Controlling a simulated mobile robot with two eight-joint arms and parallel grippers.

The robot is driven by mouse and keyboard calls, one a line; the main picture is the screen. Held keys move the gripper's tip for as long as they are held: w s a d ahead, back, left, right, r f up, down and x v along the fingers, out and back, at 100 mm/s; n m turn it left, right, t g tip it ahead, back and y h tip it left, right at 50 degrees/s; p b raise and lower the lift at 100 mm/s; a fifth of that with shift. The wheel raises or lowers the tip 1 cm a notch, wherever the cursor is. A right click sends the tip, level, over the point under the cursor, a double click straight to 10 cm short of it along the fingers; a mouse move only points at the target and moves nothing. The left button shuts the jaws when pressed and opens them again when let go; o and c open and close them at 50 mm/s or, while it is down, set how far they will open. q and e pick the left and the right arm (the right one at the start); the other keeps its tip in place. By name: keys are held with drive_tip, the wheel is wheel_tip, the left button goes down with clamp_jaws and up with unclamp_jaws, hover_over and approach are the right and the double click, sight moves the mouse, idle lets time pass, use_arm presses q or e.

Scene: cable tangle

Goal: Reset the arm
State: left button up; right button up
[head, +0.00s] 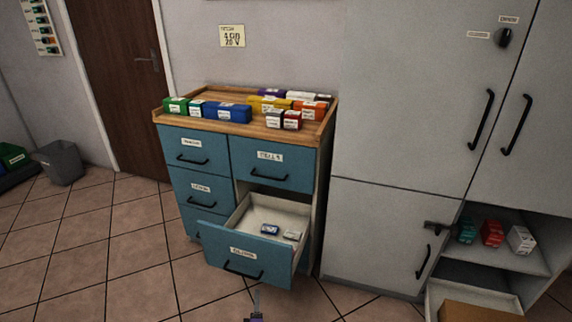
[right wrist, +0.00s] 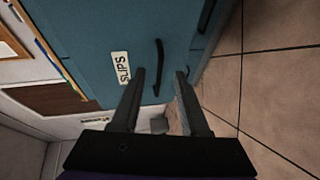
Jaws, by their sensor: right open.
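My right gripper (head: 256,308) barely shows at the bottom edge of the head view, in front of the open lower drawer (head: 243,256). In the right wrist view my right gripper (right wrist: 161,76) is open, with nothing between its fingers that I can see it touching. A teal drawer front labelled "SLIPS" (right wrist: 120,68) faces it, and its black handle (right wrist: 159,62) appears between the fingertips; I cannot tell the gap. The open drawer holds a blue box (head: 269,230) and a pale box (head: 292,236). My left gripper is not in view.
The teal cabinet's wooden top (head: 247,128) carries several coloured boxes. A tall grey cupboard (head: 400,110) stands right, with boxes on an open shelf (head: 490,255) and a pulled-out lower tray. A grey bin (head: 62,163) stands left. The tiled floor (head: 90,245) is clear front left.

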drive_tip(key=s+d+r+m+g+h+p, duration=0.2)
drive_tip(key=d+r+m+p, duration=0.15)
drive_tip(key=d+r, duration=0.6)
drive_tip(key=s+d+r+m+g+h+p, duration=0.1)
drive_tip(key=s+d+r+m+p, duration=0.3)
drive_tip(key=r, duration=1)
drive_tip(key=s+d+r+m+g+h+p, duration=0.1)
drive_tip(key=d+r+m+g+h+p, duration=0.2)
drive_tip(key=d+r, duration=0.75)
drive_tip(key=s+d+r+m+g+y+p, duration=0.1)
drive_tip(key=s+d+r+m+p, duration=0.15)
drive_tip(key=s+r, duration=0.4)
drive_tip(key=s+d+r+m+g+y+p, duration=0.1)
drive_tip(key=s+d+r+p, duration=0.1)
drive_tip(key=s+r+p, duration=0.45)
use_arm(q)
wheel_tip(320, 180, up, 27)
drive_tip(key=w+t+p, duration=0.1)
drive_tip(key=p, duration=0.2)
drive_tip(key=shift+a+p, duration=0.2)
drive_tip(key=shift+p, duration=0.1)
use_arm(e)
drive_tip(key=s+a+r+m+g+y, duration=0.1)
drive_tip(key=s+r+m+g+y, duration=0.1)
drive_tip(key=s, duration=1.5)
drive_tip(key=shift+s+r+m+y, duration=0.15)
drive_tip(key=shift+r+m+y, duration=0.2)
drive_tip(key=shift+m, duration=0.55)
drive_tip(key=shift+f, duration=0.1)
